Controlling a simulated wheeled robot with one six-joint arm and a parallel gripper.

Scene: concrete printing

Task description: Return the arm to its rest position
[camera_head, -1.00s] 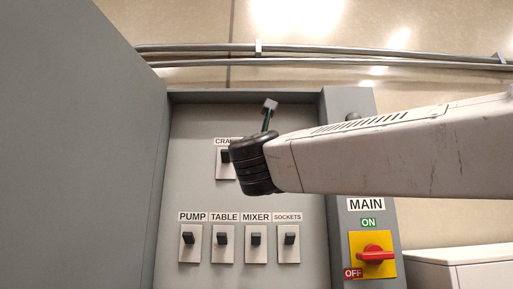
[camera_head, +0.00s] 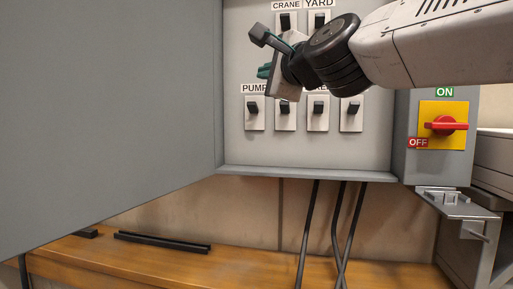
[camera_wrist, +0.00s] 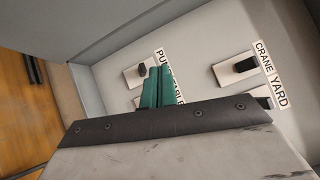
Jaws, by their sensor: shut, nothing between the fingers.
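My gripper (camera_head: 264,71) is in front of the switch panel in the head view, with its teal fingers pointing left. In the wrist view the fingers (camera_wrist: 156,88) lie together with nothing between them. My arm comes in from the upper right and covers part of the panel and its labels. The grey switch panel (camera_head: 240,110) carries several black toggle switches, among them the PUMP switch (camera_head: 253,107), the CRANE switch (camera_head: 286,21) and the YARD switch (camera_head: 319,20). I cannot tell whether the fingers touch the panel.
An open grey cabinet door (camera_head: 110,110) stands at the left. A red rotary switch (camera_head: 445,125) on a yellow plate is at the right, between ON and OFF labels. Black cables (camera_head: 308,225) hang below the cabinet over a wooden bench (camera_head: 190,265).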

